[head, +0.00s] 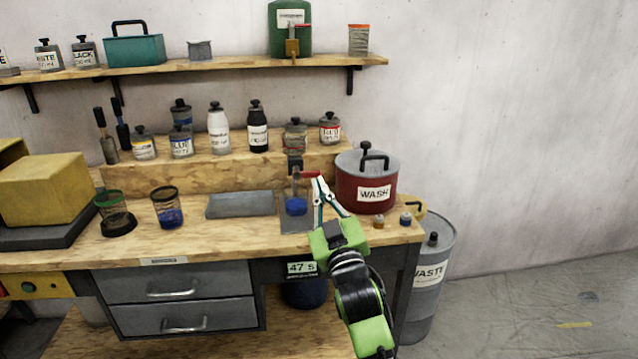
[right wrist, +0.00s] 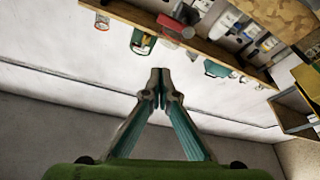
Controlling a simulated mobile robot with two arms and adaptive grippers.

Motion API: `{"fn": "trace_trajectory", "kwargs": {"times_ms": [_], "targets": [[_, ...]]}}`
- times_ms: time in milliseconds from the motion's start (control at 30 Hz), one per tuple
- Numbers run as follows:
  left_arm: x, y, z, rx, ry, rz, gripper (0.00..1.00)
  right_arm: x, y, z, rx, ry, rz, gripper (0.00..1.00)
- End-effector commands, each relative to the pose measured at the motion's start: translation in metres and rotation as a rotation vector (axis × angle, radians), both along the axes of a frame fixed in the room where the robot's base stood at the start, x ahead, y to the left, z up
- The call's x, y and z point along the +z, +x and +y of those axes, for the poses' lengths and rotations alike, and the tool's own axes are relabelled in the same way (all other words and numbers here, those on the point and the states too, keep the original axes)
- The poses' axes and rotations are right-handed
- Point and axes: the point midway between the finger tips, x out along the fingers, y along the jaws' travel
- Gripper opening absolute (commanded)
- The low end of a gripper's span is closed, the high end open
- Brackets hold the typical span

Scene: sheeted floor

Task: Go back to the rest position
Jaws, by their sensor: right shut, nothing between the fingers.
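My right gripper (head: 317,180) reaches up over the right part of the workbench (head: 240,245). Its fingers are shut with nothing between them, as the right wrist view (right wrist: 160,75) also shows. In the head view the fingertips appear beside a small red handle (head: 310,174) and to the left of the red WASH pot (head: 355,185); I cannot tell whether they touch the handle. My left gripper is not in view.
Bottles stand on a raised step (head: 210,172) behind. A shelf (head: 220,64) holds a teal toolbox (head: 134,50) and a green canister (head: 289,30). A yellow box (head: 45,190) stands at left. A grey WASTE drum (head: 428,275) stands right of the bench; floor beyond is mostly clear.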

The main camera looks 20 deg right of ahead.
Motion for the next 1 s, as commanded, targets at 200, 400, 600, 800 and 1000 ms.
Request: {"fn": "trace_trajectory", "kwargs": {"times_ms": [200,400,600,800,1000], "targets": [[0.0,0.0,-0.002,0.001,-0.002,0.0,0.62,0.0,-0.001,0.0,0.0,0.0,-0.001,0.0],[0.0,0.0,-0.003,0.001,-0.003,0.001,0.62,0.0,0.0,0.0,0.0,0.0,-0.001,0.0],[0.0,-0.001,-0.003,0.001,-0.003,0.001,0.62,-0.027,0.006,0.004,0.013,0.008,0.049,0.0],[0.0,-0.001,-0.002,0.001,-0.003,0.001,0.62,-0.152,0.019,0.024,0.066,0.049,0.268,0.0],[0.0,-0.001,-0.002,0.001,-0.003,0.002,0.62,-0.301,-0.002,0.043,0.111,0.098,0.522,0.0]]}}
